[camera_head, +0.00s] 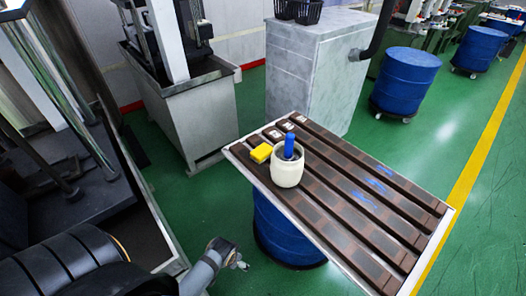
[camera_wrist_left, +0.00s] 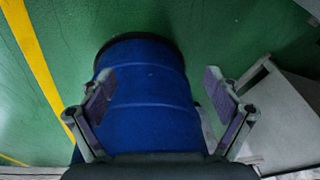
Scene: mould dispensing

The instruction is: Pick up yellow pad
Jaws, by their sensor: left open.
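The yellow pad (camera_head: 261,153) lies on the slatted brown table (camera_head: 345,190), near its far left end. It sits just left of a cream pot (camera_head: 287,172) with a blue handle (camera_head: 289,145) standing up in it. My left gripper (camera_head: 240,262) is low in front of the table, apart from the pad and below the tabletop. In the left wrist view my left gripper (camera_wrist_left: 160,100) is open and empty, with a blue drum (camera_wrist_left: 150,95) beyond its fingers. The pad is not in the wrist view. My right gripper is not in view.
A blue drum (camera_head: 285,230) stands under the table. A machine with a grey tank (camera_head: 190,110) is behind left, and a grey cabinet (camera_head: 318,75) behind the table. More blue drums (camera_head: 405,80) stand at the right. Green floor is clear beyond the table's right side.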

